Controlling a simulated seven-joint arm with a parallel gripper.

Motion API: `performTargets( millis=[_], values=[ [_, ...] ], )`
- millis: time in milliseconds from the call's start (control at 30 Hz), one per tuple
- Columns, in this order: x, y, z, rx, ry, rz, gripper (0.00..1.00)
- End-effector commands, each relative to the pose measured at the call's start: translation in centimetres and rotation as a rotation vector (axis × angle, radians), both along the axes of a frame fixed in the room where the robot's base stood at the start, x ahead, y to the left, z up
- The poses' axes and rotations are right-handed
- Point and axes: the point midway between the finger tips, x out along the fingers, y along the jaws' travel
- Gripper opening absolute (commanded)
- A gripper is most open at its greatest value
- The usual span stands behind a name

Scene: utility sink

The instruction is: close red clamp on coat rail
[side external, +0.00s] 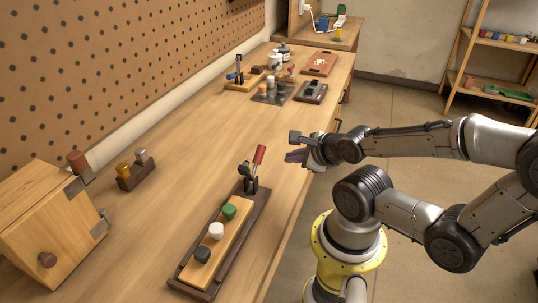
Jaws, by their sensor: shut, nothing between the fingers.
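The red-handled clamp (250,178) is mounted at the far end of a long dark-edged wooden board, which I take to be the coat rail (212,262). Its red handle (259,154) stands up, leaning slightly right. The rail lies flat on the bench and carries a green knob (229,211), a white knob (216,230) and a black knob (202,254) in a row. My gripper (296,147) is shut and empty. In the picture it is to the right of the red handle, apart from it, near the bench's right edge.
A wooden box (45,215) and a small block with metal knobs (135,168) stand on the left. A blue-handled clamp (238,72), jars and trays sit farther back. The pegboard wall (110,70) borders the bench (190,130). Bench space beyond the red clamp is clear.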

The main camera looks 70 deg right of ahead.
Motion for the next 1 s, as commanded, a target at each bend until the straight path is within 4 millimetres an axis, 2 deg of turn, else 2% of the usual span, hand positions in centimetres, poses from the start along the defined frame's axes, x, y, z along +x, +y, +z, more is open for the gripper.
performTargets(
  millis=[467, 1000],
  values=[
    [0.1, -0.1, -0.1, 0.003, 0.002, -0.003, 0.0],
    [1.9, -1.4, -1.9, -0.001, 0.002, -0.006, 0.0]
  ],
)
